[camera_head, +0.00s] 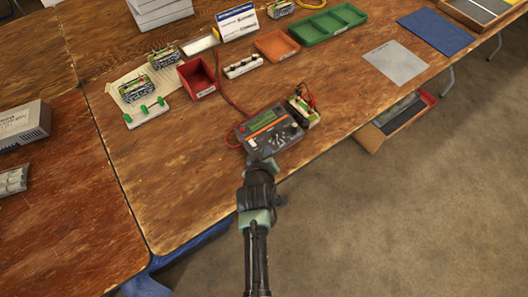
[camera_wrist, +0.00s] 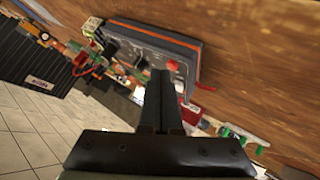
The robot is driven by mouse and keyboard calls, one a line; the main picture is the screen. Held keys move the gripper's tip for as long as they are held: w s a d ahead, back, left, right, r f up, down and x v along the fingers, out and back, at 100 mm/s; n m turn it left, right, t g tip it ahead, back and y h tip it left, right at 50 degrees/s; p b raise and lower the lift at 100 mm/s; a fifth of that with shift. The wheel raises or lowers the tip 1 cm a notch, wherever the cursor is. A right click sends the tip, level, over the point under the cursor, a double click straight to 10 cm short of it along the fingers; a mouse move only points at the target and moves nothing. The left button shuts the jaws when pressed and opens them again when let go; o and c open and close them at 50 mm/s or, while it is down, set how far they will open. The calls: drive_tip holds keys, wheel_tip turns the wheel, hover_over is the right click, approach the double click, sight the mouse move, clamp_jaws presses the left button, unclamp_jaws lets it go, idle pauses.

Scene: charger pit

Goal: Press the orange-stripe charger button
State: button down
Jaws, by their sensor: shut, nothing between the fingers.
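The charger (camera_head: 270,127) is a grey box with an orange stripe, a green display and several small controls, lying on the wooden table near its front edge. In the wrist view the charger (camera_wrist: 145,40) shows its orange stripe along the far edge and a red button (camera_wrist: 174,65) on its face. My gripper (camera_head: 262,160) is shut and empty, at the charger's near side in the head view. In the wrist view my gripper's fingers (camera_wrist: 161,74) are together and overlap the charger's face close to the red button. I cannot tell whether they touch it.
A battery pack (camera_head: 302,110) with red wires stands right beside the charger. A red cable runs back past a red bin (camera_head: 198,76). Green (camera_head: 328,23) and orange (camera_head: 276,45) trays stand farther back. An open box (camera_head: 398,118) sits below the table edge.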

drive_tip(key=shift+f+b, duration=0.35)
drive_tip(key=shift+b, duration=0.05)
idle(0.5)
drive_tip(key=shift+r, duration=0.1)
drive_tip(key=shift+s+r+p, duration=0.1)
drive_tip(key=shift+r+p, duration=0.55)
drive_tip(key=shift+p, duration=0.25)
drive_tip(key=r+p, duration=0.5)
drive_tip(key=shift+s+d, duration=0.35)
idle(0.6)
